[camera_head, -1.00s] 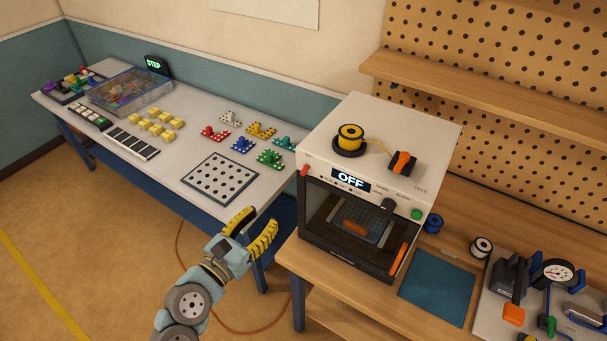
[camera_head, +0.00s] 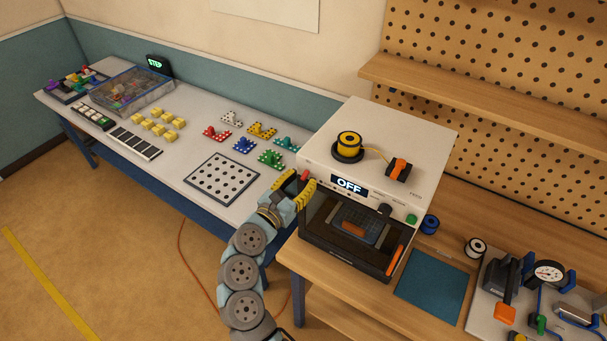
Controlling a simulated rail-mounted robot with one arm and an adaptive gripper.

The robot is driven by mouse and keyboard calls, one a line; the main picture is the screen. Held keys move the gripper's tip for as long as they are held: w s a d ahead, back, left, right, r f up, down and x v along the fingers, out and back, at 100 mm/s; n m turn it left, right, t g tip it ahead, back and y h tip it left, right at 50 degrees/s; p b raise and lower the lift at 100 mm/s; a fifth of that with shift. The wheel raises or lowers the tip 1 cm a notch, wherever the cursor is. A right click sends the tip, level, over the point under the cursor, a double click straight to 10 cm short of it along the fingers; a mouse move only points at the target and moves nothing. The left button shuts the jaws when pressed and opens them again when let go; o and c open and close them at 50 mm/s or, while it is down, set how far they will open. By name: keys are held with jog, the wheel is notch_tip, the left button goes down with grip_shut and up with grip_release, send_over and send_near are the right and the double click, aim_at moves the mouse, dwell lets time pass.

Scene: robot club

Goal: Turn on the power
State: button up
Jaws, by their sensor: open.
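The white machine (camera_head: 428,165) stands on the wooden bench, and its display (camera_head: 349,186) reads OFF. A red control (camera_head: 304,175) sits at the left end of its front panel. A dark knob (camera_head: 385,210) and a green button (camera_head: 411,219) are at the right end. My gripper (camera_head: 297,187) is open, with yellow ridged fingers, at the panel's upper left corner beside the red control. The fingers partly cover that corner, and I cannot tell whether they touch the red control.
A yellow spool (camera_head: 349,146) and an orange-black part (camera_head: 398,169) sit on top of the machine. A white table (camera_head: 190,188) with colored bricks stands to the left. A blue mat (camera_head: 432,281) and a gauge board (camera_head: 484,325) lie to the right.

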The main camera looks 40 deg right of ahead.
jog(key=shift+w+d, duration=0.15)
jog(key=shift+d, duration=0.45)
